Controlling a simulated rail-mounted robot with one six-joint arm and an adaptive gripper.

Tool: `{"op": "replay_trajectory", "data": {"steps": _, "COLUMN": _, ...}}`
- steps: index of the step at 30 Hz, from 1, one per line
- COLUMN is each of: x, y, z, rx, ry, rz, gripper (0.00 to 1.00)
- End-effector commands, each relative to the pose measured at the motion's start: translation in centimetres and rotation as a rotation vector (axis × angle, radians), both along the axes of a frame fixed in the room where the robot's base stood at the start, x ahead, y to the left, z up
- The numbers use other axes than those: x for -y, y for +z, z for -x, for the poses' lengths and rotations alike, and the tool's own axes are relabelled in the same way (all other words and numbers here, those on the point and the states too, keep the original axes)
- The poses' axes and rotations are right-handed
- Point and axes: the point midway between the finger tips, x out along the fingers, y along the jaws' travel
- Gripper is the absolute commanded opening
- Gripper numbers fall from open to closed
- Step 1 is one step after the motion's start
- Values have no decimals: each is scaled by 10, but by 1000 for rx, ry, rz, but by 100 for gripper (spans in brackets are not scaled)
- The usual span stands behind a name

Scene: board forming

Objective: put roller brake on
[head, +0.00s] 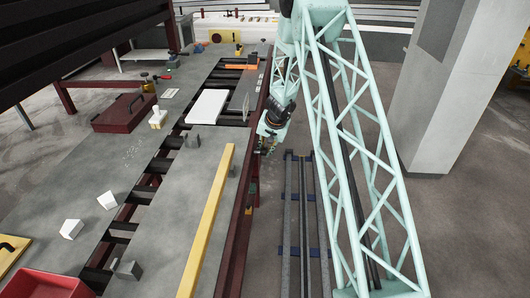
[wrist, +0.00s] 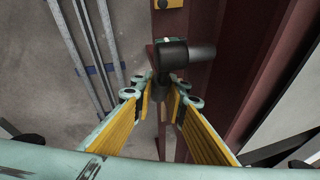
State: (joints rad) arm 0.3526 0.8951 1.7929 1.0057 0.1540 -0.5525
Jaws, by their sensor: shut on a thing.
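In the wrist view, my gripper (wrist: 162,90) has its two yellow-padded fingers closed in on a dark brake lever (wrist: 173,54). The lever has a thick, dark cylindrical end and sits beside the dark red side beam of the roller table. The exact contact between the fingertips and the lever is partly hidden by the fingers. In the head view, my gripper (head: 266,143) is small, low at the table's right edge, under the dark wrist joint. The lever cannot be made out there.
The dark red table beam (head: 237,235) runs along my gripper's left. Floor rails (head: 291,215) lie to its right.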

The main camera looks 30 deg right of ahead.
Motion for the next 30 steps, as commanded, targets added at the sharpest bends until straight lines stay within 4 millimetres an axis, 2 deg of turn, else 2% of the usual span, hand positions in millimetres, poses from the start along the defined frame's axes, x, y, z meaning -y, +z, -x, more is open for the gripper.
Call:
{"op": "replay_trajectory", "data": {"steps": 5, "x": 0, "y": 1, "z": -1, "rx": 1, "ry": 0, "rz": 1, "gripper": 0}}
{"op": "replay_trajectory", "data": {"steps": 6, "x": 0, "y": 1, "z": 0, "rx": 1, "ry": 0, "rz": 1, "gripper": 16}}
{"op": "replay_trajectory", "data": {"steps": 8, "x": 0, "y": 0, "z": 0, "rx": 1, "ry": 0, "rz": 1, "gripper": 20}}
{"op": "replay_trajectory", "data": {"steps": 20, "x": 0, "y": 1, "z": 0, "rx": 0, "ry": 0, "rz": 0, "gripper": 20}}
{"op": "replay_trajectory", "data": {"steps": 30, "x": 0, "y": 18, "z": 7, "rx": 1, "ry": 0, "rz": -1, "gripper": 20}}
